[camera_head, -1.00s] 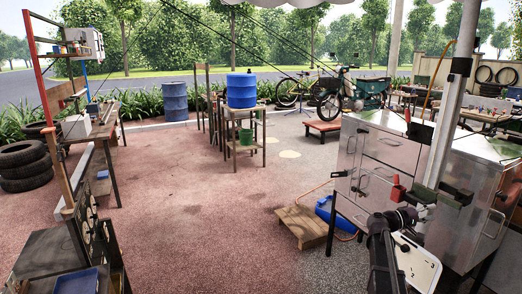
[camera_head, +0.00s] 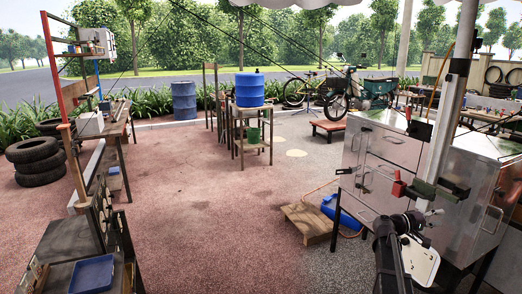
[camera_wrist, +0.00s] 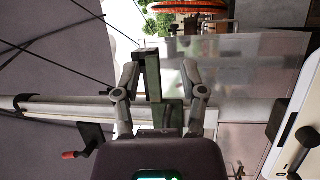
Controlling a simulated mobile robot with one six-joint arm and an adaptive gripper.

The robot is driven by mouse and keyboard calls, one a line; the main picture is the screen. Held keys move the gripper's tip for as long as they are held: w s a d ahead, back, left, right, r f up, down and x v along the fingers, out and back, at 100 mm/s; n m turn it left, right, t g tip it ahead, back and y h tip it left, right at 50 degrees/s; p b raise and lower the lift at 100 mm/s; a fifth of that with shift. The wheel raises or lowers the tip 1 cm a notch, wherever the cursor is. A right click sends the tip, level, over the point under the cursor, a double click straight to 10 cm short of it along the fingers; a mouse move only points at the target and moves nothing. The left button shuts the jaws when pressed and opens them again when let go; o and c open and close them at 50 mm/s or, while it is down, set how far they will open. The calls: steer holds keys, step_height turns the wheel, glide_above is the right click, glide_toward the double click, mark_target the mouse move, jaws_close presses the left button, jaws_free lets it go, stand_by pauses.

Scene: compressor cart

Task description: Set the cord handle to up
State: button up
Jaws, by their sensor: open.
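I cannot make out for certain which part is the cord handle. A small red grip (camera_head: 398,187) on a dark bracket and a green block (camera_head: 427,189) sit beside a pale upright post (camera_head: 447,125) in the head view. The wrist view also shows a red-tipped handle (camera_wrist: 69,155) at lower left and the post (camera_wrist: 50,106) lying across. My gripper (camera_wrist: 163,68) is open, with its two fingers apart. A dark green bar (camera_wrist: 151,78) appears between the fingers; I cannot tell whether they touch it. The fingers are hard to make out in the head view.
A metal cabinet (camera_head: 390,147) stands behind the post. A workbench with a blue tray (camera_head: 92,274) is at lower left. The middle floor is clear.

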steer(key=s+a+f+y+p, duration=0.2)
steer(key=s+a+f+y, duration=0.15)
steer(key=a, duration=0.35)
steer(key=s+a+f+t+y+p, duration=0.1)
steer(key=s+a+f+y+p, duration=0.2)
steer(key=a, duration=0.4)
steer(key=s+a+f+y+p, duration=0.1)
steer(key=a+f+y+p, duration=0.1)
steer(key=a+y, duration=0.35)
steer(key=s+a+y+p, duration=0.2)
steer(key=s+a+y, duration=0.1)
steer(key=a, duration=0.9)
steer(key=s+a+n+y+p, duration=0.1)
steer(key=s+a+y, duration=0.3)
steer(key=a, duration=0.7)
steer(key=shift+s+a+f+g+p, duration=0.35)
steer(key=shift+s+p, duration=0.4)
steer(key=shift+s, duration=0.35)
